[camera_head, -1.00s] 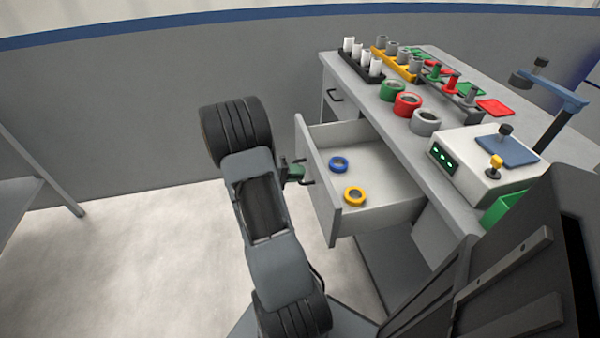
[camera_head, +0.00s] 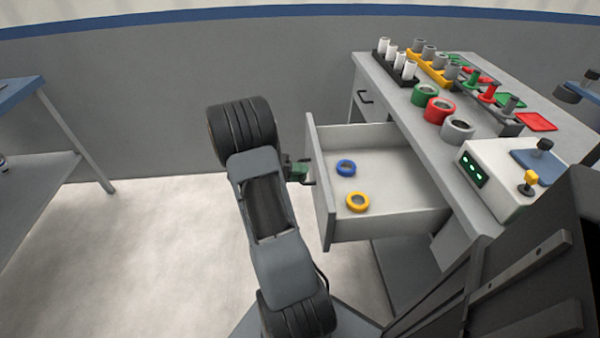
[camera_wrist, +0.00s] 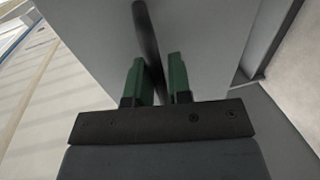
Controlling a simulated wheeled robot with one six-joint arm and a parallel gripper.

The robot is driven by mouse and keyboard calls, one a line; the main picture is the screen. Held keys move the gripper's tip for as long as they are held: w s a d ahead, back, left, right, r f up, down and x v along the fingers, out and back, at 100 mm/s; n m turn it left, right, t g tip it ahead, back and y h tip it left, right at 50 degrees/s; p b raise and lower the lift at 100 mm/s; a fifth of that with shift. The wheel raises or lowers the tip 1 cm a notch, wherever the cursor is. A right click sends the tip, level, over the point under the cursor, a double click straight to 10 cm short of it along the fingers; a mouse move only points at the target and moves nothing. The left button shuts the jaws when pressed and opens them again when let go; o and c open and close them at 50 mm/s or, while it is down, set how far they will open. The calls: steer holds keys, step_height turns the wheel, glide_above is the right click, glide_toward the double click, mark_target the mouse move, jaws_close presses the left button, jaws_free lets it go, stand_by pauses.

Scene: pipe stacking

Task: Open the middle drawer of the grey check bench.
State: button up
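The grey check bench (camera_head: 377,73) stands at the right in the head view. One of its drawers (camera_head: 395,226) is pulled well out, with a blue ring (camera_head: 345,168) and a yellow ring (camera_head: 357,202) inside. It lies between a shut drawer and the bench's near end, which my body partly hides. My gripper (camera_head: 299,172) is at the outer face of the open drawer's front. In the wrist view, the green fingers of my gripper (camera_wrist: 158,62) stand on either side of the dark bar handle (camera_wrist: 146,30) and appear closed on it.
A shut drawer with a black handle (camera_head: 364,97) is farther along the bench. Pipes, racks and a white tester box (camera_head: 500,175) stand on top. A blue-topped table (camera_head: 20,97) is at the far left. Pale floor left of my arm is clear.

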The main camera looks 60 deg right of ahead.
steer(key=o, duration=0.3)
steer(key=p+v, duration=0.1)
steer(key=v, duration=1.2)
steer(key=shift+w+a+p, duration=0.25)
steer(key=shift+p, duration=0.1)
steer(key=shift+r, duration=0.1)
